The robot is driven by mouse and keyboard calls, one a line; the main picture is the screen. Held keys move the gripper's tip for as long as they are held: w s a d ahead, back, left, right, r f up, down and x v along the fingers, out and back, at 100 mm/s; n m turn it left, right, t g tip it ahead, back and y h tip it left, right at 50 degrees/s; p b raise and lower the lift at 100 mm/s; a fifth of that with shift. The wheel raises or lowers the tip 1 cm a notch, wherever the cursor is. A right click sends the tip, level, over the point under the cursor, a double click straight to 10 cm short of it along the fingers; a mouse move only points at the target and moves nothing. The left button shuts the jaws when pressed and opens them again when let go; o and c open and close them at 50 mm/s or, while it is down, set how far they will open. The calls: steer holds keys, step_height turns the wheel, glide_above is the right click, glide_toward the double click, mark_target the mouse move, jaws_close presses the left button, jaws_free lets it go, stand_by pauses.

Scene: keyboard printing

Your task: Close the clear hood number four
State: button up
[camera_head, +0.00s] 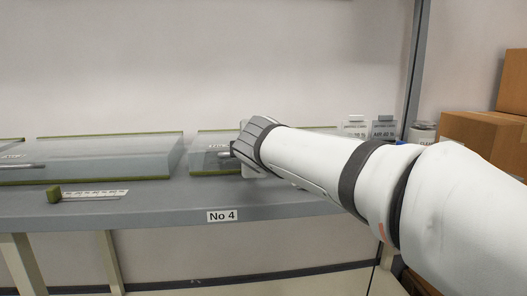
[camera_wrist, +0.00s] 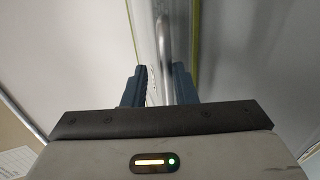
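A clear hood with green-edged trim (camera_head: 208,164) stands on the grey shelf above the "No 4" label (camera_head: 222,216). Its right part is hidden behind my arm, so I cannot tell how far it is open. My gripper (camera_head: 232,152) is at its front, by a short metal handle. In the wrist view, my gripper (camera_wrist: 158,78) has its two dark fingers apart, one on each side of a metal bar handle (camera_wrist: 163,40). A gap shows between the left finger and the bar. The right finger is close to the bar; contact is unclear.
Another clear hood (camera_head: 110,160) stands to the left on the grey shelf (camera_head: 150,208). A small green block with a white ruler-like strip (camera_head: 90,194) lies in front of it. Cardboard boxes (camera_head: 480,138) are stacked at the right, near a grey upright post (camera_head: 417,70).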

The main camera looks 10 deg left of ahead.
steer(key=shift+o, duration=0.8)
steer(key=shift+w+d, duration=0.1)
steer(key=shift+d, duration=0.05)
steer(key=p+v, duration=0.1)
steer(key=v, duration=0.7)
steer(key=shift+p, duration=0.35)
steer(key=shift+w+r, duration=0.1)
